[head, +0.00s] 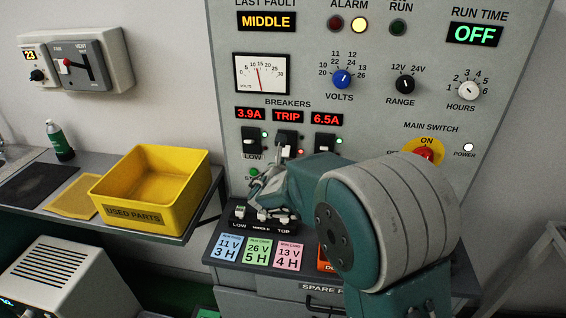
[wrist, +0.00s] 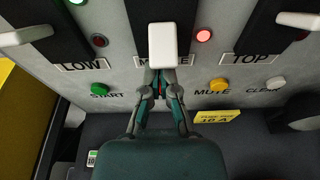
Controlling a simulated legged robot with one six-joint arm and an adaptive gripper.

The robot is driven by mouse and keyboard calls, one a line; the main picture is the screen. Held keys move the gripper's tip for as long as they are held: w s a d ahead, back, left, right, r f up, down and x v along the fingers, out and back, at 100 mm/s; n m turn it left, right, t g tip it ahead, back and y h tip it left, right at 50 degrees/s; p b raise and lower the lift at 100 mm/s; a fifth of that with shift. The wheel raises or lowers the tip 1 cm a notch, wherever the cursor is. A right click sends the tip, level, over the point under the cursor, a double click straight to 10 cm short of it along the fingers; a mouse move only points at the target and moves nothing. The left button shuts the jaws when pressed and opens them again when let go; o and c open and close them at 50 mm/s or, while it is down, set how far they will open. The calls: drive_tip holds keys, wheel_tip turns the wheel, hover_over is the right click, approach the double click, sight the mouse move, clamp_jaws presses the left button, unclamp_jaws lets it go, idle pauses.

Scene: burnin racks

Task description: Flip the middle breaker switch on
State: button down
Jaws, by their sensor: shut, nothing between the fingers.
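The middle breaker switch (head: 287,138) is on the grey panel, between the LOW breaker (head: 250,141) and the TOP breaker (head: 325,140). Its display (head: 288,116) reads TRIP, and a red lamp (wrist: 204,36) is lit beside it. In the wrist view its white lever (wrist: 162,45) sticks out toward the camera above the partly covered MIDDLE label. My gripper (wrist: 161,78) is shut and empty, with its fingertips just below and behind that lever. Whether they touch it I cannot tell. In the head view my arm hides part of the area below the breakers.
Below the breakers are a green START button (wrist: 100,89), a yellow MUTE button (wrist: 219,86) and a white CLEAR button (wrist: 276,83). A red main switch (head: 424,155) is to the right. A yellow bin (head: 150,215) stands on the left shelf.

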sight(284, 153)
drive_tip(key=shift+s+r+g, duration=0.2)
drive_tip(key=shift+r+g, duration=0.3)
drive_tip(key=shift+g, duration=0.6)
idle(0.3)
drive_tip(key=shift+s+a+r+g+y, duration=0.15)
drive_tip(key=shift+r+g+y, duration=0.3)
drive_tip(key=shift+g, duration=0.45)
drive_tip(key=shift+r+g, duration=0.25)
drive_tip(key=shift+g, duration=0.65)
drive_tip(key=shift+r, duration=0.1)
drive_tip(key=shift+s+r, duration=0.1)
drive_tip(key=shift+r, duration=0.6)
drive_tip(key=shift+f, duration=0.1)
